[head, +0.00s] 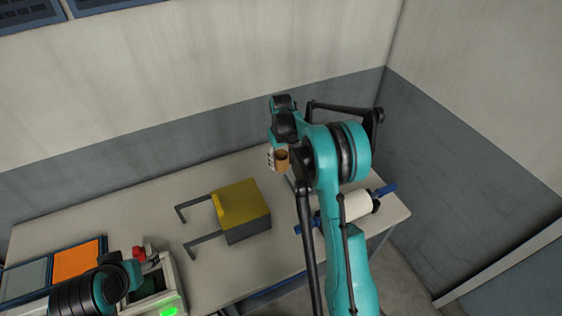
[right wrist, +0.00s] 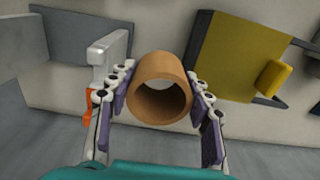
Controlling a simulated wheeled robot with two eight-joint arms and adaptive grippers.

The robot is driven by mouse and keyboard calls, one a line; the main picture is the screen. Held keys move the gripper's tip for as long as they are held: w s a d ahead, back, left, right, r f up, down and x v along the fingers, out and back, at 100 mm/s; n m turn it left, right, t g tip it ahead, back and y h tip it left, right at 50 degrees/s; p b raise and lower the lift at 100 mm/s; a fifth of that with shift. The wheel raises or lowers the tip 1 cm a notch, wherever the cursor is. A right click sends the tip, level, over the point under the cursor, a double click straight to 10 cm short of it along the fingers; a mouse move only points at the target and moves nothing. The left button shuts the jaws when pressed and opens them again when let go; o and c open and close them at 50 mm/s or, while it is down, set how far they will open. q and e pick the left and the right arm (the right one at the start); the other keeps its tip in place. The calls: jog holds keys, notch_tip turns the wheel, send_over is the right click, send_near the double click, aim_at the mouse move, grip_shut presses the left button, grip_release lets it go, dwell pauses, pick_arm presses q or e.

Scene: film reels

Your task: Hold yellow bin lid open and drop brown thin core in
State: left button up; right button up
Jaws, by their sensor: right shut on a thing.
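The brown core (head: 283,160) is a short hollow tube. My right gripper (head: 275,158) is shut on it, holding it above the far part of the table. In the right wrist view the core (right wrist: 150,110) sits between the two fingers (right wrist: 160,90), its open end facing the camera. The yellow bin lid (head: 237,203) lies over the grey bin (head: 248,232), left of and nearer than my right gripper, and looks closed. The lid (right wrist: 235,55) with its yellow tab (right wrist: 272,78) also shows at the right in the wrist view. My left arm is at the bottom left; its fingers are unclear.
Two dark bent bars (head: 204,242) stick out left of the bin. A white roll (head: 358,206) on a blue-ended rod lies at the table's right. An orange panel (head: 78,260) and a pale box with a green light (head: 168,311) are at the left. The back wall is close behind.

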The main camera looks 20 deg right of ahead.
pick_arm(q)
jog(key=o, duration=0.4)
jog(key=w+d+m, duration=0.1)
jog(key=w, duration=0.1)
jog(key=w+d+r+m+g, duration=0.1)
jog(key=w, duration=0.2)
jog(key=w+d+r+m, duration=0.1)
jog(key=w+m, duration=0.1)
jog(key=w, duration=0.1)
jog(key=shift+w+d+r+g, duration=0.2)
jog(key=shift+d+g, duration=0.1)
jog(key=shift+d, duration=0.1)
jog(key=shift+o, duration=0.2)
jog(key=m+g, duration=0.5)
jog(key=m, duration=0.8)
send_over(216, 202)
notch_tip(216, 202, down, 18)
jog(key=f, duration=1.1)
jog(key=shift+d+f, duration=0.2)
jog(key=shift+f, duration=0.15)
jog(key=c, duration=1.3)
jog(key=shift+a, duration=0.15)
